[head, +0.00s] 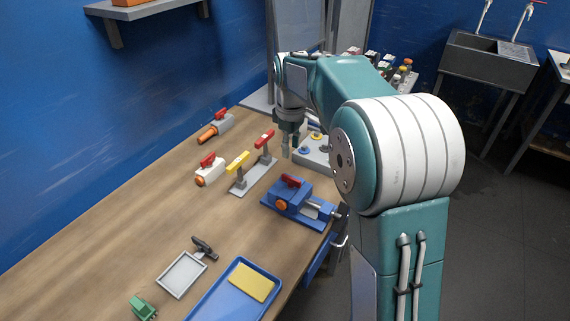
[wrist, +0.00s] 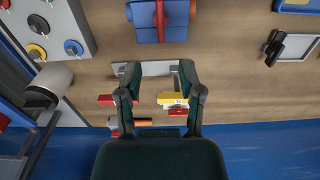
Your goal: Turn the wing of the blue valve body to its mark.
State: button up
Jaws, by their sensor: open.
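The blue valve body (head: 293,197) sits at the table's right edge, with a red wing (head: 291,181) on top and an orange round end facing forward. In the wrist view the blue body (wrist: 146,30) is at the top edge, partly cut off, its red wing (wrist: 160,18) showing as a narrow upright strip. I cannot make out the mark. My gripper (head: 287,150) is open and empty, pointing down beyond the blue body and apart from it. In the wrist view the open fingers (wrist: 159,76) are over the grey stand's area, below the blue body.
A grey stand (head: 256,178) with yellow and red handles is close to my gripper. White (head: 202,180) and grey (head: 225,123) valves stand left. A button panel (head: 315,154) is behind. A blue tray (head: 215,297) and grey frame (head: 178,280) lie in front; bare table is left.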

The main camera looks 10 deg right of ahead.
aim_at(291, 177)
notch_tip(291, 177, down, 11)
jog(key=shift+s+r, duration=0.1)
dwell(0.3)
jog(key=shift+d, duration=0.1)
grip_shut()
